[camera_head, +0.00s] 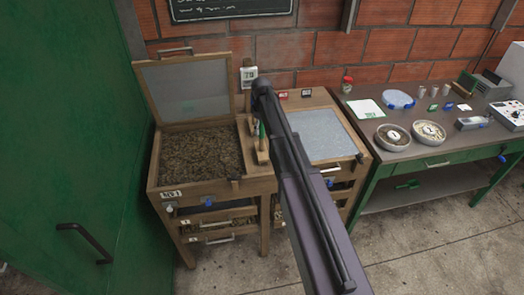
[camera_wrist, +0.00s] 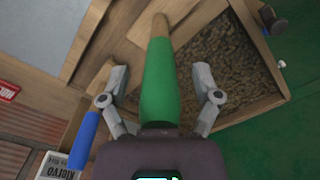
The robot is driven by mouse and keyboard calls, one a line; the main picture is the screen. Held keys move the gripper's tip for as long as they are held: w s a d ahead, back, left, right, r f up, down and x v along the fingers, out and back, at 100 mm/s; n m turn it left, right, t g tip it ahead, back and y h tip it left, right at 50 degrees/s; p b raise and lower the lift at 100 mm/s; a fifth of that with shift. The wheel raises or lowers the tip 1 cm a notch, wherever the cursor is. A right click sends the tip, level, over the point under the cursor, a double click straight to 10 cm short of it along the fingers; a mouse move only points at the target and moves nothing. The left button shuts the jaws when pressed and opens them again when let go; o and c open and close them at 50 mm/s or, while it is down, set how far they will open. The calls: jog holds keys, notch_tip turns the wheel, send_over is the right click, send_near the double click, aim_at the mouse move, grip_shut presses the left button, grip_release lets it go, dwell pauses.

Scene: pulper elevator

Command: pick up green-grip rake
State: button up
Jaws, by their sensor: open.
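The green-grip rake shows in the wrist view as a tapered green grip (camera_wrist: 158,80) with a pale wooden end. It lies between the two grey fingers of my gripper (camera_wrist: 160,78), which stand apart with a gap on each side of it. The near end of the grip reaches the palm in the picture; I cannot tell whether it touches. In the head view a small part of the green grip (camera_head: 262,130) shows beside my arm, between the two wooden boxes. My gripper is mostly hidden behind my arm there. The rake's lower part is hard to make out.
A blue grip (camera_wrist: 84,140) stands left of my gripper. An open-lidded box of brown material (camera_head: 200,155) is on the left, a box with a grey top (camera_head: 325,135) on the right. A green bench (camera_head: 440,150) with dishes stands farther right, a green door (camera_head: 60,120) at left.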

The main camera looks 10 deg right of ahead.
dwell(0.5)
grip_shut()
jog(key=shift+r, duration=0.15)
notch_tip(320, 180, up, 4)
jog(key=p, duration=0.3)
jog(key=shift+f+p, duration=0.25)
jog(key=shift+p, duration=0.15)
jog(key=s+r+p, duration=0.1)
jog(key=s, duration=1.5)
jog(key=shift+a, duration=0.3)
